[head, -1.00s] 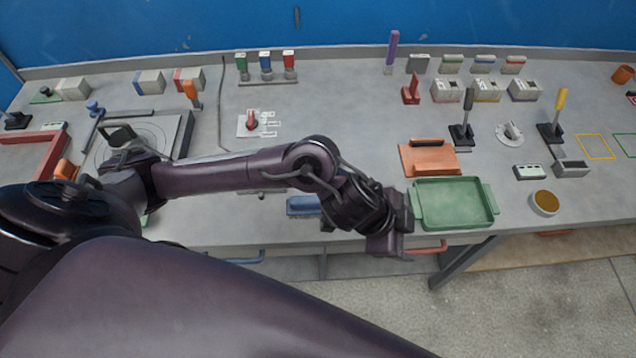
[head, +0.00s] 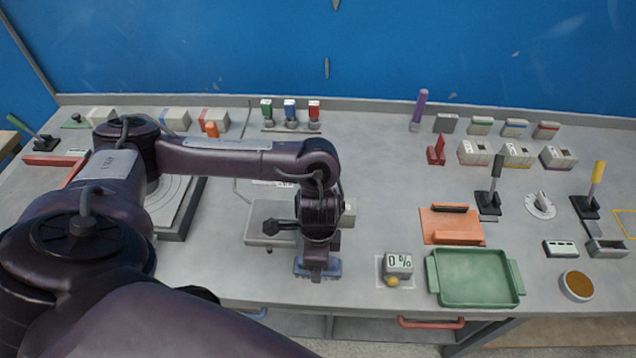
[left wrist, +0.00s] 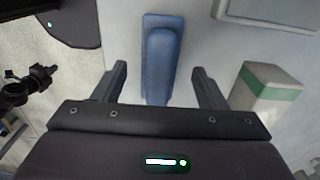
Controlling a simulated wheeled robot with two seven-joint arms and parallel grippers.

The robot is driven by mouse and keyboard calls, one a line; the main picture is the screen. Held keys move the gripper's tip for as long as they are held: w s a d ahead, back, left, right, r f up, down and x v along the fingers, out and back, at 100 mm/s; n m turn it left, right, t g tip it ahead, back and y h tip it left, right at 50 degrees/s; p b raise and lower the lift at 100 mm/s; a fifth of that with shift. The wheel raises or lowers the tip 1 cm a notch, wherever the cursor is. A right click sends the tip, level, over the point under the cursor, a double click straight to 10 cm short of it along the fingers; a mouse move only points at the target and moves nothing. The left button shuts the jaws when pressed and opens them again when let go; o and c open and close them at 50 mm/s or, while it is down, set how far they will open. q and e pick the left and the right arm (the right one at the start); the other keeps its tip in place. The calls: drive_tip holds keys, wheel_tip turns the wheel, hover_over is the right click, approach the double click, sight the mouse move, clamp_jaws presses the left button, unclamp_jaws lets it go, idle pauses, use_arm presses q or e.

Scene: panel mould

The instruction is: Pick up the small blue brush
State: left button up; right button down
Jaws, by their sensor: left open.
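The small blue brush (head: 302,268) lies on the grey bench near its front edge. My left gripper (head: 318,272) is directly above it in the head view and hides its middle. In the left wrist view the blue brush (left wrist: 160,60) runs up the picture between the two spread fingers of my left gripper (left wrist: 159,78). The fingers are open, with a gap on each side of the brush. A dark jointed part at the left edge of the wrist view may be my right arm; its jaws cannot be made out.
A grey plate (head: 262,228) lies just behind the brush. A white block with a green band (left wrist: 266,88) stands near one finger. The bench's front edge is close.

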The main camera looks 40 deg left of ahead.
use_arm(q)
drive_tip(key=shift+f, duration=1.25)
drive_tip(key=c, duration=1.1)
drive_tip(key=shift+r, duration=0.5)
wheel_tip(320, 180, up, 19)
drive_tip(key=p, duration=0.7)
